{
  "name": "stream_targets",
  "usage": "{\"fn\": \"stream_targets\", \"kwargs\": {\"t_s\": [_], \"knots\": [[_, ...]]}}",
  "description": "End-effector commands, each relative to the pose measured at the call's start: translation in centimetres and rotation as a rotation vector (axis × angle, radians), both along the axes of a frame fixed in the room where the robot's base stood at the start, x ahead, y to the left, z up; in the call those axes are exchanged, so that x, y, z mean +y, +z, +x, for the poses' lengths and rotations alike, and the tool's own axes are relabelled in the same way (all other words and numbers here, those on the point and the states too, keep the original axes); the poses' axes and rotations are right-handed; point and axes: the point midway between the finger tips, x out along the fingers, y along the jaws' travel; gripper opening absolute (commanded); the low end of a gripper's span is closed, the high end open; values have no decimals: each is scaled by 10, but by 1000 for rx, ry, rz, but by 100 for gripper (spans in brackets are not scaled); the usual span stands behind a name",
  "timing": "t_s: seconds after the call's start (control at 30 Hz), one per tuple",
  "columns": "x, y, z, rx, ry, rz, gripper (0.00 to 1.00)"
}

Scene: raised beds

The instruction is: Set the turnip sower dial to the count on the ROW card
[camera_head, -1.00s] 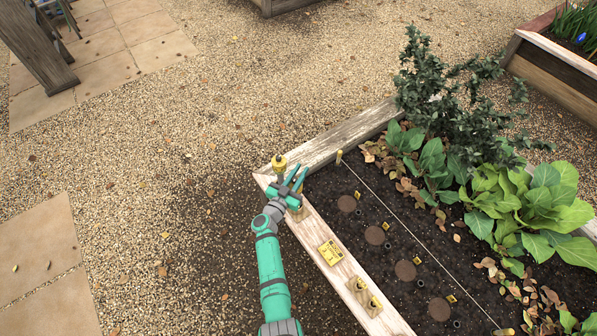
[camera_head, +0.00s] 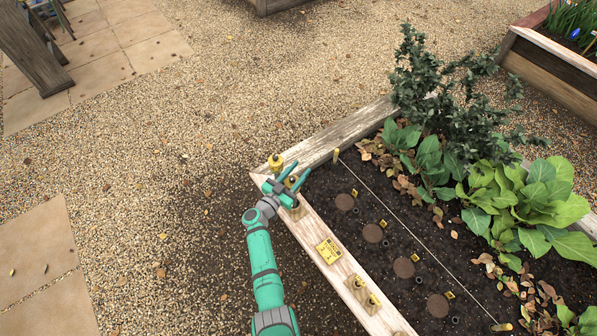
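My gripper (camera_head: 294,176) is over the near-left plank of the raised bed (camera_head: 318,229), close to its corner. Its two teal fingers are spread apart and point up and to the right. A small yellow part (camera_head: 293,181) on a wooden block shows between or just behind them; I cannot tell whether they touch it. A yellow knob-like piece (camera_head: 276,162) stands upright at the bed's corner, left of the fingers. A yellow card with dark marks (camera_head: 329,250) lies on the same plank; its writing is too small to read. No dial reading can be made out.
In the soil are several brown discs (camera_head: 373,233) with small yellow tags and a taut string. Leafy plants (camera_head: 540,205) fill the right side. Gravel left of the bed is clear.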

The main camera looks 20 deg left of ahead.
Motion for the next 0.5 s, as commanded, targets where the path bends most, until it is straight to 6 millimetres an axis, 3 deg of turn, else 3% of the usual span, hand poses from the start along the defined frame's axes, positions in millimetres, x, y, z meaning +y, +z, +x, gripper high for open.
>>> {"fn": "stream_targets", "kwargs": {"t_s": [0.3, 0.5], "knots": [[1, -1, -3, 1, 1, 0, 37], [13, -1, -28, 1, 7, -1, 37]]}}
